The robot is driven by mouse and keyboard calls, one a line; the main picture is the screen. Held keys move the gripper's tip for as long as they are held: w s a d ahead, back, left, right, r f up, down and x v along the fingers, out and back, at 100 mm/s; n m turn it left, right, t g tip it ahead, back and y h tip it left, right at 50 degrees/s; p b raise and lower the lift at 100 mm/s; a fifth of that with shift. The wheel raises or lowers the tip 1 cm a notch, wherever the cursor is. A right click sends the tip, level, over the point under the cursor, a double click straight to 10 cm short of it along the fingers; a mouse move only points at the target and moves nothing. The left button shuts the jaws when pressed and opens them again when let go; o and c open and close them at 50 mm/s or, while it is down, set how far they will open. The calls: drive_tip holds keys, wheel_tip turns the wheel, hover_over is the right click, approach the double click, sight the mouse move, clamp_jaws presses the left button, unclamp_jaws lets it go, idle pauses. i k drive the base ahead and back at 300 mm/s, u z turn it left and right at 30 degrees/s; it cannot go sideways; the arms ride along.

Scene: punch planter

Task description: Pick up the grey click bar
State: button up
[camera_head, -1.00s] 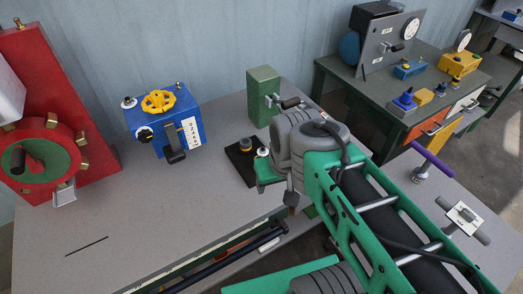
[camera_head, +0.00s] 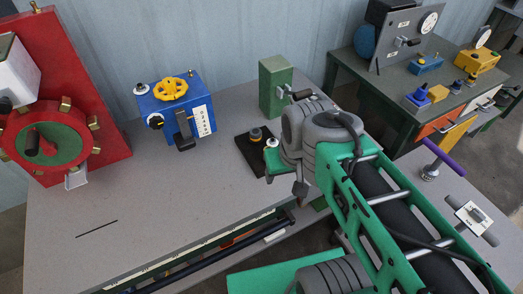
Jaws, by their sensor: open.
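A short dark grey bar with a white plate across its middle (camera_head: 474,218) lies on the grey surface at the right, beside the green arm. It is the likeliest grey click bar, though I cannot be certain from this view. My gripper (camera_head: 300,187) is only partly visible below the grey wrist of my arm, over the front edge of the main bench. Its fingers are mostly hidden by the arm. I see nothing held in it. It is well to the left of the grey bar.
A purple T-handle (camera_head: 444,158) stands near the bar. The main bench (camera_head: 130,200) holds a red wheel unit (camera_head: 85,110), a blue box with a yellow knob (camera_head: 178,110), a green block (camera_head: 273,85) and a black base (camera_head: 250,155). The bench's front left is clear.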

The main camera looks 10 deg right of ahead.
sight(462, 212)
drive_tip(key=z, duration=1.95)
drive_tip(key=k, duration=1.25)
drive_tip(key=z, duration=0.05)
drive_tip(key=i, duration=0.35)
drive_tip(key=z, duration=0.6)
drive_tip(key=i, duration=0.75)
drive_tip(key=u, duration=0.6)
drive_tip(key=i, duration=0.55)
drive_tip(key=u, duration=0.65)
